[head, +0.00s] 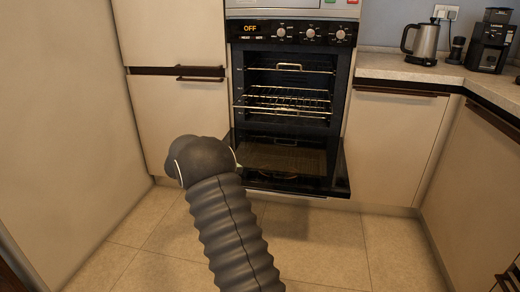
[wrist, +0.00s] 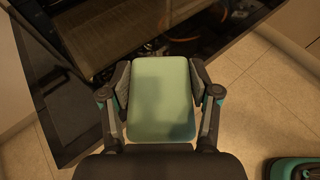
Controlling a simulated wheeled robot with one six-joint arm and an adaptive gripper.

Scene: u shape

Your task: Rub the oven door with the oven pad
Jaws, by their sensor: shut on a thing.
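The oven door (head: 325,175) is folded down open, low in front of the oven (head: 290,90), with dark glass and a black frame. In the wrist view the door's dark surface (wrist: 75,112) fills the upper left. My gripper (wrist: 160,82) is shut on the oven pad (wrist: 160,100), a pale green rounded block held between both fingers. The pad appears over or near the door's outer edge; I cannot tell whether it touches the door. In the head view my arm hides the gripper and pad.
Wire racks (head: 285,100) are inside the open oven. A cabinet (head: 180,115) with a dark handle stands left of it, and another cabinet (head: 390,145) stands right. The counter (head: 430,72) holds a kettle (head: 424,42) and a coffee machine (head: 492,42). Tiled floor (head: 330,240) is clear in front.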

